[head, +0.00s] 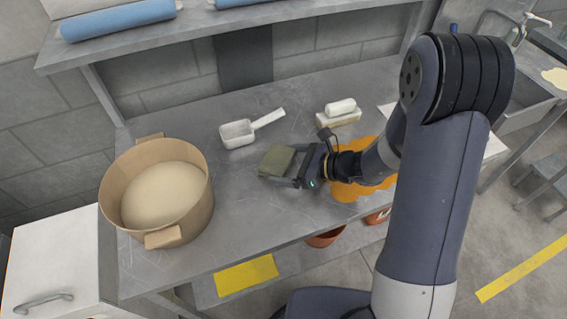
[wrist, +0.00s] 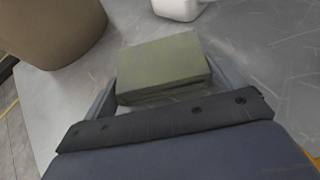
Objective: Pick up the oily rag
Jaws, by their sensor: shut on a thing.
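The oily rag looks like a folded, olive-green cloth pad (head: 276,162). It is between the fingers of my gripper (head: 292,167), over the middle of the grey metal table (head: 235,205). In the wrist view the rag (wrist: 165,65) fills the space between the two fingers (wrist: 160,92), and its flat top faces up. My gripper is shut on it. I cannot tell whether the rag's underside touches the table.
A tan round tub (head: 195,178) with pale contents stands at left. A white scoop (head: 238,133) lies behind the rag. A white block with a roll (head: 340,112) sits further back. An orange patch (head: 350,190) lies beneath my arm. The table's front middle is clear.

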